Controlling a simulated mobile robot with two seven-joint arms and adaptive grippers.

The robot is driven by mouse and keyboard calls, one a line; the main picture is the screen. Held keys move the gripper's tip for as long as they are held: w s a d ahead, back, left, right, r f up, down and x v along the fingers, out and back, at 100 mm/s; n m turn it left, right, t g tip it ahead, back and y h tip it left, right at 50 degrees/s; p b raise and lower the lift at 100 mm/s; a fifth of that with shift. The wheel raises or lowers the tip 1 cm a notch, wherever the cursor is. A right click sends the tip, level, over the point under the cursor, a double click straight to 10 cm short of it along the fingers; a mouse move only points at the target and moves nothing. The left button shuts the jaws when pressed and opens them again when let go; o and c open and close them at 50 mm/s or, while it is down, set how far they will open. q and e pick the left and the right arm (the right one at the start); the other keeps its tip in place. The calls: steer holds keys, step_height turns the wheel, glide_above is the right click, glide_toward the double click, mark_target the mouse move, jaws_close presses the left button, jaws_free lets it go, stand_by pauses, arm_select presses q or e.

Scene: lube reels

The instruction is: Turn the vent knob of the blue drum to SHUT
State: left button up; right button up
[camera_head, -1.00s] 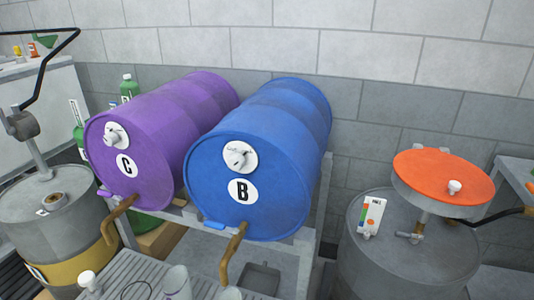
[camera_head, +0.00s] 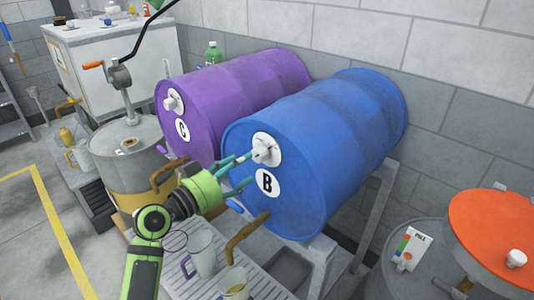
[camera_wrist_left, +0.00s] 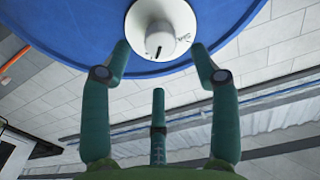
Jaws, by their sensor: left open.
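The blue drum (camera_head: 320,130) marked B lies on its side on a grey rack. Its white vent knob (camera_head: 266,150) sits on a round white plate on the drum's front face, above the B label. In the left wrist view the knob (camera_wrist_left: 160,40) shows at the top centre with a small dark mark; its setting cannot be read. My left gripper (camera_head: 247,169) is open in front of the drum face, just below and left of the knob. In the left wrist view its green fingers (camera_wrist_left: 160,60) are spread either side of the knob's lower part, with contact unclear. My right gripper is out of view.
A purple drum (camera_head: 240,85) marked C lies left of the blue one.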

mark_target(256, 157)
arm_select(q)
steer(key=p+x, duration=0.1)
steer(key=x, duration=0.3)
steer(key=shift+w+d, duration=0.25)
steer(key=shift+w, duration=0.1)
steer(key=shift+w+d+p, duration=0.3)
steer(key=shift+w+d, duration=0.1)
steer(key=shift+d, duration=0.05)
steer(key=c, duration=1.1)
